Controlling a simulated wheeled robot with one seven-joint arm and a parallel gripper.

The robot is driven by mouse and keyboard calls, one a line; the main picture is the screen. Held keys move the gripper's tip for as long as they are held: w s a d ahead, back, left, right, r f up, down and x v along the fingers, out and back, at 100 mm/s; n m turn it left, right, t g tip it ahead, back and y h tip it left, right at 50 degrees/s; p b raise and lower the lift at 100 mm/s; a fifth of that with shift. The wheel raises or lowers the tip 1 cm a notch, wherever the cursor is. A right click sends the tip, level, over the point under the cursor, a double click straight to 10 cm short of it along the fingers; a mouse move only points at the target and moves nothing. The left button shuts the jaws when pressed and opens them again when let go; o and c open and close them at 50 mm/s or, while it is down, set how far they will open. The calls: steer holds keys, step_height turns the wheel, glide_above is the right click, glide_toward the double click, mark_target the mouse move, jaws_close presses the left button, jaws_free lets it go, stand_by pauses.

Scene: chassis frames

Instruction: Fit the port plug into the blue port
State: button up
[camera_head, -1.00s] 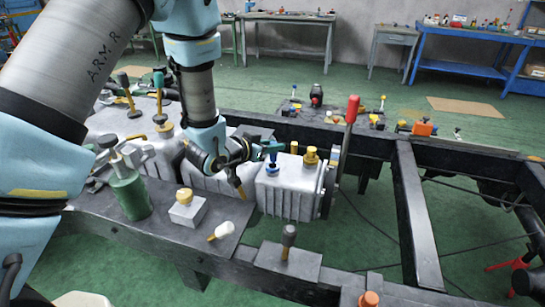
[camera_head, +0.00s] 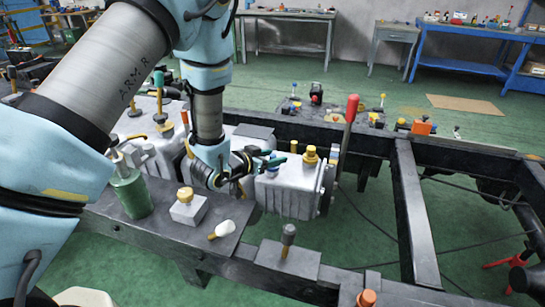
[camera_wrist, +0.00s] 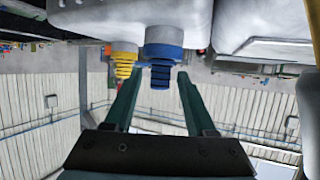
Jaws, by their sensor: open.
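A blue port (camera_head: 273,172) stands on top of the grey metal housing, partly hidden by my gripper (camera_head: 276,161). In the wrist view, upside down, the blue port (camera_wrist: 164,52) is a wide collar with a narrower ridged blue part (camera_wrist: 160,76) at its end. I cannot tell whether this ridged part is the port plug. It appears between the two green fingertips of my gripper (camera_wrist: 159,73), with gaps on both sides. My gripper is open. A small white and yellow piece (camera_head: 222,230) lies on the dark front plate.
A yellow cap (camera_head: 310,156) stands close to the blue port, also in the wrist view (camera_wrist: 124,62). A red-handled lever (camera_head: 350,115) rises to the right. A block with a yellow knob (camera_head: 187,208) and a green canister (camera_head: 130,190) stand in front.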

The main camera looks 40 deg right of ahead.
steer(key=b+v, duration=0.4)
steer(key=v, duration=0.8)
stand_by(0.4)
